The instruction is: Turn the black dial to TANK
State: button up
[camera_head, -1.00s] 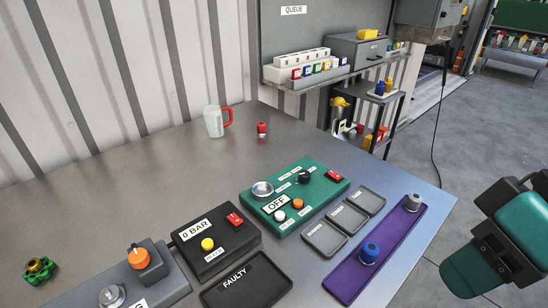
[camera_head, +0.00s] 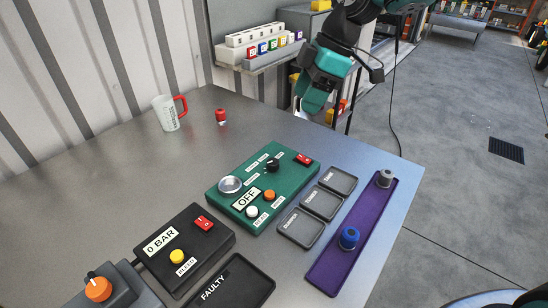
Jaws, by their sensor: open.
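The black dial (camera_head: 272,165) sits on the upper part of a green control box (camera_head: 222,196) on the metal bench. Small white labels surround the dial, too small to read. The green box also has an OFF display (camera_head: 246,199), a round metal gauge or knob (camera_head: 230,184), a red rocker switch (camera_head: 304,159), a white button (camera_head: 252,211) and an orange button (camera_head: 269,195). My gripper (camera_head: 311,103) is open and hangs in the air beyond the green box, up and to the right of the dial, touching nothing visible.
A black box reading 0 BAR (camera_head: 208,246) and a grey box with an orange knob (camera_head: 98,288) stand at front left. Three small trays (camera_head: 301,228) and a purple tray (camera_head: 327,270) lie right. A mug (camera_head: 170,113) and red-capped item (camera_head: 221,116) stand behind.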

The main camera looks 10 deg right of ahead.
aim_at(273, 161)
jog(key=p+x, duration=0.1)
jog(key=x, duration=1.6)
jog(key=shift+f+p, duration=0.15)
jog(key=shift+p, duration=0.15)
jog(key=c, duration=0.9)
